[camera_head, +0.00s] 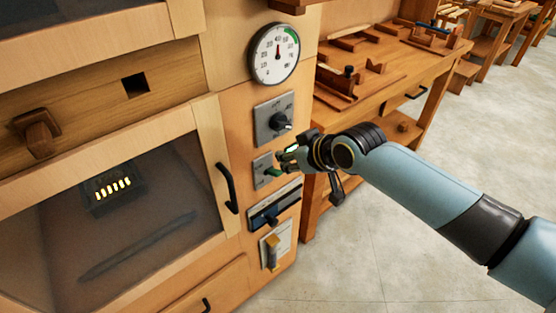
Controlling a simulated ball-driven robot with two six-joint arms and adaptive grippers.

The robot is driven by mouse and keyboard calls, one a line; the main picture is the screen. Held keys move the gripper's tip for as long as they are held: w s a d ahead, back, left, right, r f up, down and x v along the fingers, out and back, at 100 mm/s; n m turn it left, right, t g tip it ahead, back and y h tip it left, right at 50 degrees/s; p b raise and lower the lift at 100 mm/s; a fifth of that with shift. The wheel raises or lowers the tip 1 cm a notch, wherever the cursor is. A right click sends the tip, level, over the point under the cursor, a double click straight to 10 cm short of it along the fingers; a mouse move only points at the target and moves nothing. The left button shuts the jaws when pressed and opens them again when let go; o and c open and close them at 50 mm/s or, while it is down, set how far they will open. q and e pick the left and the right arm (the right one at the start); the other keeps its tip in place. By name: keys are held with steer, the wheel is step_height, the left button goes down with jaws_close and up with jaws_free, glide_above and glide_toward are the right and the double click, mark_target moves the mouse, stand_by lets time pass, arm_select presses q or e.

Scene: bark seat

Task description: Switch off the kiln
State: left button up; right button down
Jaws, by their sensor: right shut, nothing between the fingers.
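The kiln (215,60) is a large wooden cabinet filling the left of the view. Its glass door (140,245) shows several glowing bars inside. My left gripper is not in view.
A black door handle (228,188) sticks out just left of the panel. A wooden workbench (385,75) with wooden pieces stands right of the kiln, behind my right arm. The pale floor (420,260) at the right is clear.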

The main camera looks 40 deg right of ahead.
mark_target(274, 172)
steer(key=shift+x, duration=2.25)
steer(key=shift+b, duration=0.3)
steer(key=shift+s+f+t+b, duration=0.15)
steer(key=shift+f+t+b, duration=0.05)
steer(key=shift+t+b, duration=0.25)
steer(key=shift+f+b, duration=0.1)
steer(key=shift+b, duration=0.2)
